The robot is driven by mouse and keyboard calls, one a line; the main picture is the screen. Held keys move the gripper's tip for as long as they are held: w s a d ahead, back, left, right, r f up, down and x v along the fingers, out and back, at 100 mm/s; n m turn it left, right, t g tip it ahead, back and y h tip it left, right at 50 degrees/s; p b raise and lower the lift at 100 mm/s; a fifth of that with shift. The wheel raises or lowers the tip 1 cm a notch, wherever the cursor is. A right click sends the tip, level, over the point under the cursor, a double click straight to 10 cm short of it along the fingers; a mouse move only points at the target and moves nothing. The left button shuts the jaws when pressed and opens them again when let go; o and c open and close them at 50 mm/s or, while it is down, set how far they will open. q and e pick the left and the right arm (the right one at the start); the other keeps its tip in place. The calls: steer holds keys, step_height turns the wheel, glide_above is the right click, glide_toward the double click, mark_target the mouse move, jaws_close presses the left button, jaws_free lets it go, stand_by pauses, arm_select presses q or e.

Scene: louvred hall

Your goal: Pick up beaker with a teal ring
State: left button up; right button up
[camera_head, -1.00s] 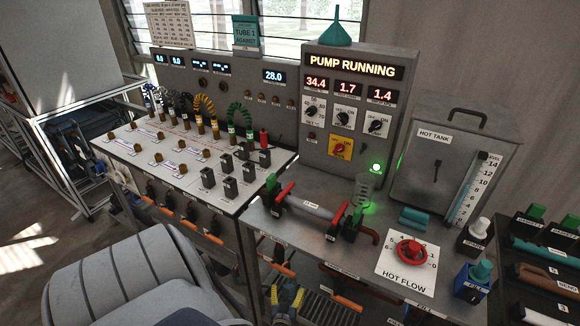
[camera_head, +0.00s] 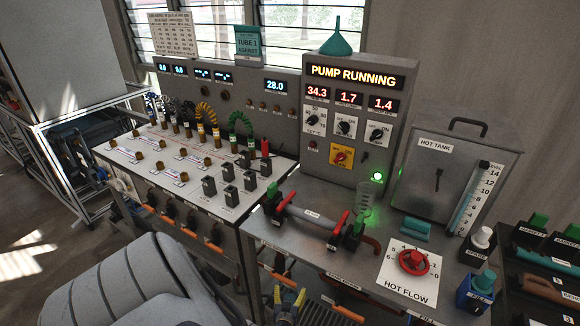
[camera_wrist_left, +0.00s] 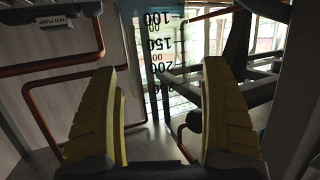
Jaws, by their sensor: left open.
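A clear glass vessel (camera_head: 366,196) stands on the right-hand bench, just right of the horizontal tube and lit green by a lamp. In the left wrist view a clear beaker wall (camera_wrist_left: 175,60) with an upside-down scale, 100 to about 250, shows at the top, beyond the fingertips. My left gripper (camera_head: 288,300) is low at the bench's front edge. In its wrist view (camera_wrist_left: 165,95) the yellow fingers are wide apart with nothing gripped. My right gripper is out of view.
A horizontal tube with red levers (camera_head: 312,216) lies near the bench front. A teal block (camera_head: 415,231), a red hot-flow knob (camera_head: 413,262) and the hot tank (camera_head: 450,185) are to its right. Copper pipes (camera_wrist_left: 65,72) run past the left gripper.

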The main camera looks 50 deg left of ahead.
arm_select(q)
steer(key=c, duration=1.7)
